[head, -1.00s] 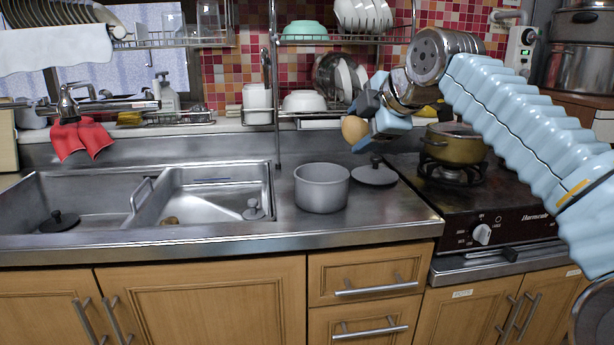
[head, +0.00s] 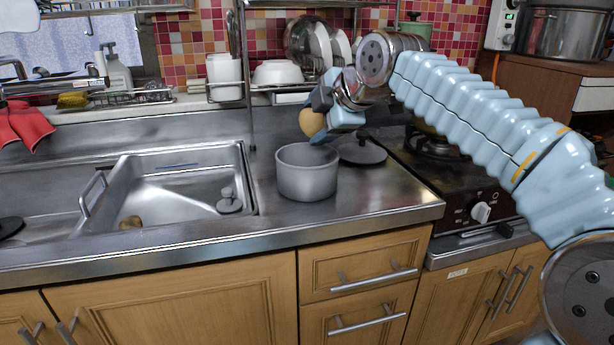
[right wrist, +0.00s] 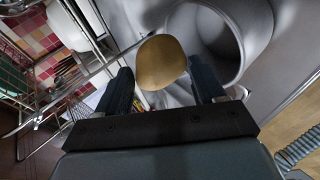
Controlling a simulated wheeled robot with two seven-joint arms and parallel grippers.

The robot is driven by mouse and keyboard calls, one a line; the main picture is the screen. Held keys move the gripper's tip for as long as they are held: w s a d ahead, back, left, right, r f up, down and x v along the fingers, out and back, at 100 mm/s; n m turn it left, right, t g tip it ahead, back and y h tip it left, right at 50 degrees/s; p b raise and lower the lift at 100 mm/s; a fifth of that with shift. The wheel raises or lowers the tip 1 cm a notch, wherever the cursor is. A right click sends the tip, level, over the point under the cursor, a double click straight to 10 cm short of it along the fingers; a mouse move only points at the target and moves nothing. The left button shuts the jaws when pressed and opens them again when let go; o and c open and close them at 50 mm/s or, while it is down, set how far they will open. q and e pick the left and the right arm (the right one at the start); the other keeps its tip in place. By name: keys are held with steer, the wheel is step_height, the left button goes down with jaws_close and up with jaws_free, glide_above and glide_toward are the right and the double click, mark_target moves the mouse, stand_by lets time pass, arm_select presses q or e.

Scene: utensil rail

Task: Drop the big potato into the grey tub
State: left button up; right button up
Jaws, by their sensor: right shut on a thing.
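The big potato (head: 311,122) is tan and round. My right gripper (head: 322,121) is shut on it and holds it in the air, above the back right rim of the grey tub as seen in the head view. In the right wrist view the potato (right wrist: 160,62) sits between the two dark fingers. The grey tub (head: 307,178) stands open on the steel counter, right of the sink. Its round opening also shows in the right wrist view (right wrist: 243,40), beyond and right of the potato. My left gripper is not in view.
A dark lid (head: 361,152) lies on the counter behind and right of the tub. A sink (head: 180,190) with a small brown lump (head: 131,222) is at left. A stove (head: 470,190) is at right. A dish rack (head: 250,75) with bowls rises behind.

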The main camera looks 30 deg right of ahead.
steer(key=shift+f, duration=0.1)
steer(key=o, duration=1.2)
steer(key=shift+c, duration=0.2)
steer(key=v, duration=1.4)
steer(key=shift+f, duration=0.15)
